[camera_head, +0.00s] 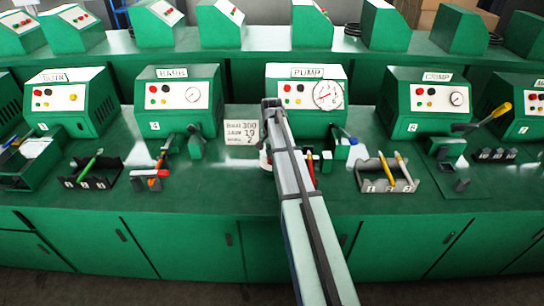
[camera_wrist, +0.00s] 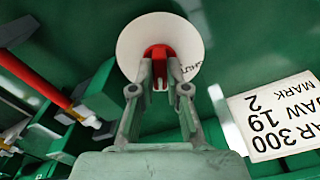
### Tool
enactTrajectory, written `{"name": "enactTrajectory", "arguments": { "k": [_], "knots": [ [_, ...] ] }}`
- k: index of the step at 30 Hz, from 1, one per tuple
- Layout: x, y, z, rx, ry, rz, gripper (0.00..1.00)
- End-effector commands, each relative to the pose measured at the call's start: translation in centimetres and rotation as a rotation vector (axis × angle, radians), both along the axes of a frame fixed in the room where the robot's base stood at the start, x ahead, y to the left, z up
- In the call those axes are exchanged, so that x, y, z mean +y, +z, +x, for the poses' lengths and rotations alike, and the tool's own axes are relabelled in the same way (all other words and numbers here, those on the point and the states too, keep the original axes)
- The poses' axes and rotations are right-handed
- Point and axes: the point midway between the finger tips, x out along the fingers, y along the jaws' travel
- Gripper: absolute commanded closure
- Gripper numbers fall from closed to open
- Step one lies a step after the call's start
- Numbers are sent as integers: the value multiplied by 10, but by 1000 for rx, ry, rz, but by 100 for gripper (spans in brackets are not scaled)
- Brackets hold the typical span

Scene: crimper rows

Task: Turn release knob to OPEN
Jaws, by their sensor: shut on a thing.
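The red release knob (camera_wrist: 158,52) shows in the wrist view at the centre of a round white plate (camera_wrist: 130,45). The word SHUT is printed on the plate to the right of the knob. My gripper (camera_wrist: 160,70) is shut on the knob, with one finger at each side of its lower part. An OPEN mark is not visible. In the head view, my arm hides the knob and my fingertips, in front of the green PUMP unit (camera_head: 306,95).
A grey rack (camera_head: 385,184) with pens stands to the right. Green units BARB (camera_head: 178,98) and CRIMP (camera_head: 430,100) flank PUMP.

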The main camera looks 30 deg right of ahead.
Motion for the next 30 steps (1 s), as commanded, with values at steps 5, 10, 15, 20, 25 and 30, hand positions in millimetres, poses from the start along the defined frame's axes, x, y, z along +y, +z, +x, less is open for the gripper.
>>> {"name": "enactTrajectory", "arguments": {
  "k": [5, 10, 15, 20, 25, 30],
  "knots": [
    [0, -1, 0, 1, -141, 1, 100],
    [0, -1, 0, 1, -244, 1, 100],
    [0, -1, 0, 1, -308, 0, 100],
    [0, -1, 0, 1, -338, 0, 100],
    [0, 0, 0, 1, -347, 0, 100],
    [0, 0, 0, 1, -347, 0, 100]
  ]
}}
